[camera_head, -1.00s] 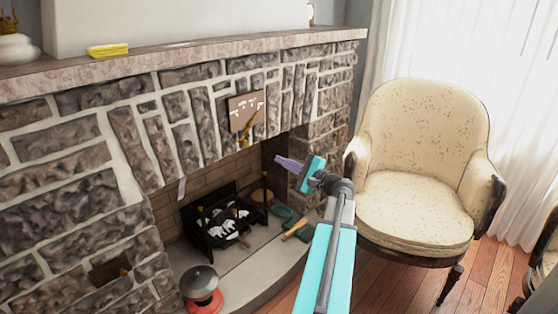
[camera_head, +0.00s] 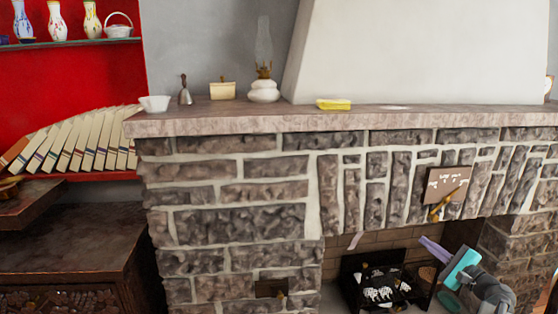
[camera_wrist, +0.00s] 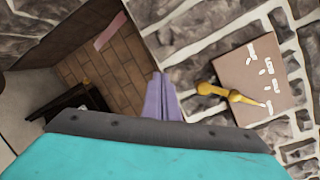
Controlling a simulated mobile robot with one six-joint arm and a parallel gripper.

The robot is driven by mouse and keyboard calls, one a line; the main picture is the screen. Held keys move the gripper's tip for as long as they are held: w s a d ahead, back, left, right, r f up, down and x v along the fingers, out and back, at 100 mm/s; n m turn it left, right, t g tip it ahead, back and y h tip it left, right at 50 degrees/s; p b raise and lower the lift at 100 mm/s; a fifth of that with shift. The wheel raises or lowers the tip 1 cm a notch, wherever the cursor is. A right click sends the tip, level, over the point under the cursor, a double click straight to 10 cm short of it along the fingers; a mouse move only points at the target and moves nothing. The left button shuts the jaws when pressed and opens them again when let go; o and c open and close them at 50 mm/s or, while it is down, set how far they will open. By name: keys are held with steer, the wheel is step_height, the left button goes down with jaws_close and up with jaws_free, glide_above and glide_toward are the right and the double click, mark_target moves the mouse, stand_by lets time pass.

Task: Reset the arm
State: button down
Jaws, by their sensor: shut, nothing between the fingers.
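My gripper (camera_head: 432,249) shows at the lower right of the head view, on the teal end of my arm, in front of the fireplace opening. Its purple fingers lie together with nothing between them. In the wrist view the shut fingers (camera_wrist: 162,98) point toward the fireplace, between the brick-lined opening and a brown plaque (camera_wrist: 258,80). The plaque with white marks and a brass-coloured piece (camera_head: 448,187) is on the stone front, above and apart from my gripper in the head view. Most of my arm is outside the head view.
The stone mantel (camera_head: 240,121) carries a white bowl (camera_head: 154,104), a bell (camera_head: 185,92), an oil lamp (camera_head: 263,90) and a yellow item (camera_head: 334,104). A black grate (camera_head: 378,281) stands in the opening. A dark wooden cabinet (camera_head: 70,240) and leaning books (camera_head: 85,141) are at left.

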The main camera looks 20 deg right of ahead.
steer(key=w+a+f+n+g+y+p, duration=0.1)
steer(key=w+a+f+g+y+p, duration=0.2)
steer(key=a, duration=0.6)
steer(key=w+a+f+n+y+p, duration=0.1)
steer(key=w+a+f, duration=0.3)
steer(key=a, duration=0.5)
steer(key=w+a+f+n+g+y+p, duration=0.1)
steer(key=w+a+f+g+y, duration=0.2)
steer(key=a, duration=0.5)
steer(key=s+a+f+n+g+p, duration=0.2)
steer(key=a+f, duration=0.2)
steer(key=a, duration=0.4)
steer(key=s+a+f+n+g+y+p, duration=0.1)
steer(key=s+a+f+n+g+p, duration=0.1)
steer(key=a+f, duration=0.45)
steer(key=s+a+f+n+g+p, duration=0.1)
steer(key=s+a+f+g, duration=0.15)
steer(key=a, duration=0.75)
steer(key=s+a+f+n+g+h+p, duration=0.2)
steer(key=s+a+f+n+g, duration=0.3)
steer(key=s, duration=0.6)
steer(key=s+a+f+n+g+h+p, duration=0.1)
steer(key=s+a+f+n+g+p, duration=0.2)
steer(key=s+a+f, duration=0.5)
steer(key=s+d+n+g+h, duration=0.3)
steer(key=s+d+n+h, duration=0.4)
steer(key=s+d, duration=0.6)
steer(key=shift+s+n+p, duration=0.35)
steer(key=shift+s+n, duration=0.15)
steer(key=shift+s, duration=0.1)
